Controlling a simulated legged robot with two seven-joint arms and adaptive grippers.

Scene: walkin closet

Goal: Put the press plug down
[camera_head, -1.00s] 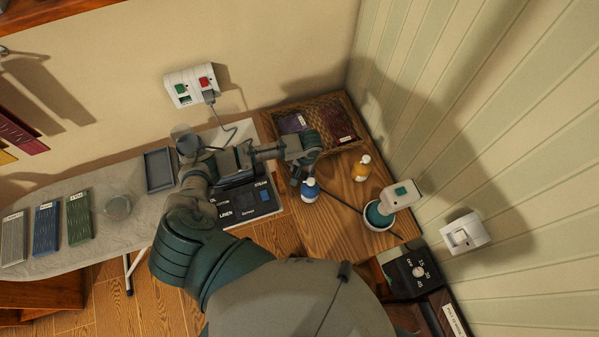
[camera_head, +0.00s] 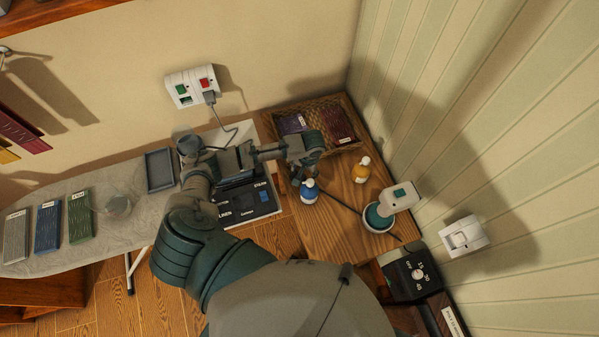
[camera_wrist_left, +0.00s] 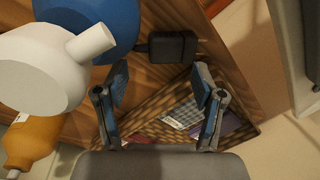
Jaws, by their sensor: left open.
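My left gripper (camera_head: 298,174) is over the wooden table top, between the woven basket and the blue bottle (camera_head: 310,190). In the left wrist view its two fingers (camera_wrist_left: 160,78) stand apart with nothing between them. The press plug, a dark block (camera_wrist_left: 170,47), lies on the wood just beyond the fingertips in that view, apart from them. In the head view the plug is hidden by my gripper, and a dark cord (camera_head: 345,204) runs from there towards the lower right. My right gripper is not in view.
The basket (camera_head: 351,101) holds dark packets. A yellow bottle (camera_head: 361,170) and a white pot (camera_head: 378,222) stand nearby. The dark press panel (camera_head: 248,203) lies left of the table. A wall socket (camera_head: 190,87) has a plug in it. Bare wood shows at the table's front (camera_head: 315,235).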

